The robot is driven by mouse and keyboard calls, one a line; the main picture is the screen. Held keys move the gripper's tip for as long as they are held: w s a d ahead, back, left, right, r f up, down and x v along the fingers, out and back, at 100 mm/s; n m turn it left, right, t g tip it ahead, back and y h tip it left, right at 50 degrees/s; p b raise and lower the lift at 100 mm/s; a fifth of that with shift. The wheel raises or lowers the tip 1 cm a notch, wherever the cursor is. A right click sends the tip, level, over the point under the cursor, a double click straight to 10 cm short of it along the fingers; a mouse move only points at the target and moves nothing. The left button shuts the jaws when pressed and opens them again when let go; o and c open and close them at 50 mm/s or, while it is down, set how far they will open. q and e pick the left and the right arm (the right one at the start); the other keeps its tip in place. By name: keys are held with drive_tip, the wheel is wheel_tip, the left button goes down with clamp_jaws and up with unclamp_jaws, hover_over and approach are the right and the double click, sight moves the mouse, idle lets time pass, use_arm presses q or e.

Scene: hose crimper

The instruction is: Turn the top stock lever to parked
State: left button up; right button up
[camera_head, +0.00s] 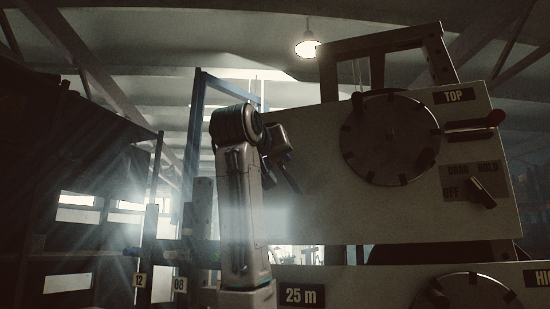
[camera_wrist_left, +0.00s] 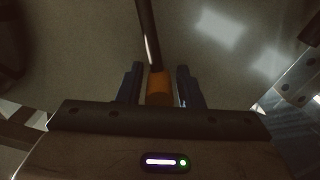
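The top panel (camera_head: 310,220) carries a "TOP" label (camera_head: 453,96). In the head view my left gripper (camera_head: 288,180) is in front of the panel's left part. In the left wrist view, a dark rod (camera_wrist_left: 148,35) with an orange end piece (camera_wrist_left: 159,88) reaches between the fingers of my left gripper (camera_wrist_left: 159,86). The fingers are open, with a narrow gap on each side of the orange piece. I cannot tell for sure that this rod is the stock lever; in the head view my arm hides much of that spot. My right gripper is not in view.
The top panel also has a large notched disc (camera_head: 390,137), a red-knobbed lever (camera_head: 475,130) and a dark switch (camera_head: 482,193) by "DRAG", "HOLD" and "OFF". A lower panel has a "25 m" label (camera_head: 301,296) and another disc (camera_head: 468,293). Dark racks stand left.

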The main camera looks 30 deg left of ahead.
use_arm(q)
clamp_jaws()
drive_tip(key=a+f+n+b, duration=0.1)
drive_tip(key=n+b, duration=0.1)
drive_tip(key=shift+s+f+b, duration=0.1)
drive_tip(key=shift+f+b, duration=0.05)
drive_tip(key=shift+b, duration=0.2)
drive_tip(key=shift+s+a+f+n+b, duration=0.15)
drive_tip(key=shift+a+f+n+b, duration=0.95)
drive_tip(key=shift+b, duration=0.85)
drive_tip(key=shift+d+r, duration=0.1)
drive_tip(key=shift+d, duration=0.1)
drive_tip(key=shift+o, duration=1.5)
unclamp_jaws()
drive_tip(key=shift+a, duration=0.1)
